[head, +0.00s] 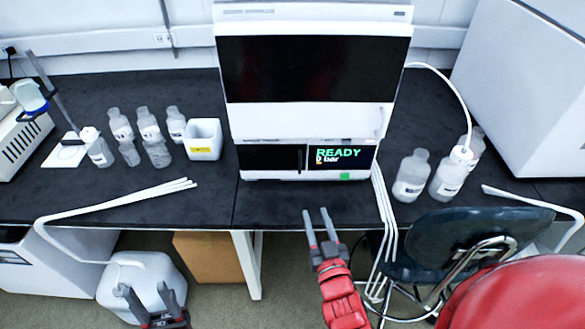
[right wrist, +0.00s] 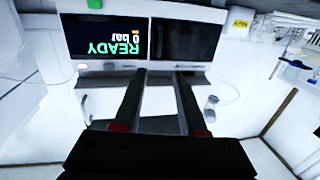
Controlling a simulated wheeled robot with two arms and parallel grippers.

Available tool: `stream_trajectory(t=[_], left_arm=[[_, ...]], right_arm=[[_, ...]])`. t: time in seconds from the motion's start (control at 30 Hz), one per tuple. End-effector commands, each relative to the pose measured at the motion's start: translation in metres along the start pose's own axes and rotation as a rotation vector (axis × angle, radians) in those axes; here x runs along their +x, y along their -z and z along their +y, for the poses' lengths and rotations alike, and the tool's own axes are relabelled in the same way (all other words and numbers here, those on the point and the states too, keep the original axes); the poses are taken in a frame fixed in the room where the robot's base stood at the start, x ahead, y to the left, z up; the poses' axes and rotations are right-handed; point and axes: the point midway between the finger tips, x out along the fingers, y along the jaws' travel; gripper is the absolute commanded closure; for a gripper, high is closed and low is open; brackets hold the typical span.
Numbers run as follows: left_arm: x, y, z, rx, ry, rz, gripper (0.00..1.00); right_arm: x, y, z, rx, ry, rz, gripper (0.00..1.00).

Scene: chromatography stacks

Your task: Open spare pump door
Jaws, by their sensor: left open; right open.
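A white instrument stack (head: 313,122) stands at the back middle of the black bench, with a large dark panel above. Its low bottom module has a dark door panel (head: 270,158) on the left and a display (head: 340,158) reading READY, 0 bar, on the right. The door looks shut. In the right wrist view, upside down, the display (right wrist: 108,38) and dark door panel (right wrist: 185,40) lie beyond my fingers. My right gripper (head: 319,212) is open and empty, in front of the module, apart from it. My left gripper (head: 147,290) is open and empty at the lower left, below bench level.
Several bottles (head: 148,125) and a white open container (head: 203,139) stand left of the stack. Bottles (head: 412,176) stand to its right. White tubes (head: 383,205) hang over the bench edge. A dark chair (head: 470,240) is at the right. The bench before the module is clear.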

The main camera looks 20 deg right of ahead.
Motion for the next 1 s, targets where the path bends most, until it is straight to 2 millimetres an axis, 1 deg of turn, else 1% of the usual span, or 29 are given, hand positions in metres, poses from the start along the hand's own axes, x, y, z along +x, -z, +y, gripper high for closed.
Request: stream_trajectory(t=[0.17, 0.57, 0.63, 0.7, 0.8, 0.9, 1.0], left_arm=[[0.005, 0.001, 0.0, 0.0, 0.0, 0.0, 0.5], [0.023, 0.004, -0.001, 0.0, 0.0, 0.0, 0.5], [0.026, 0.004, -0.001, 0.0, 0.0, 0.0, 0.5], [0.028, 0.005, -0.001, 0.0, 0.0, 0.0, 0.5], [0.031, 0.005, -0.002, 0.0, 0.0, 0.0, 0.5], [0.032, 0.005, -0.002, 0.0, 0.0, 0.0, 0.5], [0.033, 0.006, -0.002, 0.0, 0.0, 0.0, 0.5]], right_arm=[[0.026, 0.005, 0.001, -0.002, 0.0, 0.009, 0.59], [0.108, 0.005, 0.0, -0.002, 0.001, 0.006, 0.59], [0.122, 0.007, -0.001, -0.001, 0.002, 0.011, 0.59], [0.134, 0.005, -0.001, -0.001, 0.002, 0.007, 0.59], [0.15, 0.006, -0.001, -0.002, 0.002, 0.01, 0.59], [0.16, 0.003, 0.0, -0.001, 0.001, 0.004, 0.59], [0.166, 0.004, -0.001, 0.0, 0.001, 0.007, 0.59]])
